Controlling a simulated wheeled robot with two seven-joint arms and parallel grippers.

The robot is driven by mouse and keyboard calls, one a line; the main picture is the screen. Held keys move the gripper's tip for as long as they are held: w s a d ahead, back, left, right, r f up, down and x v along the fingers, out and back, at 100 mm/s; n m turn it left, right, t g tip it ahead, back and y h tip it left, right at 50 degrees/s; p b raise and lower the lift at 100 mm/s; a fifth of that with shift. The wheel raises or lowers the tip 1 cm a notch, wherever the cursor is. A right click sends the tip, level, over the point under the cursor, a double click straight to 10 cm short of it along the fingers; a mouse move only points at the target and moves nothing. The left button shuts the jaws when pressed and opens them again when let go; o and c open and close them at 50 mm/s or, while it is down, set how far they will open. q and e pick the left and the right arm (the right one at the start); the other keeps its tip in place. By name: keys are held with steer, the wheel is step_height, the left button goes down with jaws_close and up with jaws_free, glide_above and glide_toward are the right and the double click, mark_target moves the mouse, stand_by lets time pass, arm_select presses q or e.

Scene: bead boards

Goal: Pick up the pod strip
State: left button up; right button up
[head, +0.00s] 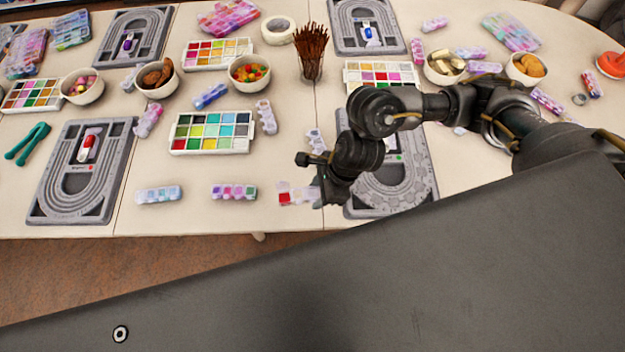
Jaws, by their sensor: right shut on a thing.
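A pod strip (291,197) with a red compartment and pale ones lies at the table's front edge, left of the right bead board. My right gripper (322,192) is shut on the right end of this strip, and the jaws hide that end. I cannot tell whether the strip is lifted off the table. Two other pod strips lie to its left, one with purple and green pods (234,192) and one with pale blue pods (159,195). My left gripper is not in view.
Grey bead boards stand at the left (108,137) and under my right arm (418,192). A paint palette (212,146) lies between them. A brush cup (312,67), a candy bowl (250,85) and other bowls stand behind. Bare table (200,222) shows along the front edge.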

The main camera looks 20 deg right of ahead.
steer(key=s+r, duration=0.3)
steer(key=s, duration=0.4)
steer(key=w+d+r+n+g, duration=0.25)
steer(key=w+d+n, duration=0.35)
steer(key=w, duration=0.4)
steer(key=w+d+r+n, duration=0.1)
steer(key=w+d+r, duration=0.1)
steer(key=r, duration=0.4)
steer(key=w+d+r+n+g+b, duration=0.1)
steer(key=w+d+r+n, duration=0.1)
steer(key=w+r, duration=0.3)
steer(key=shift+w+d+r+h, duration=0.3)
steer(key=shift+d+r+h, duration=0.1)
steer(key=shift+d, duration=0.45)
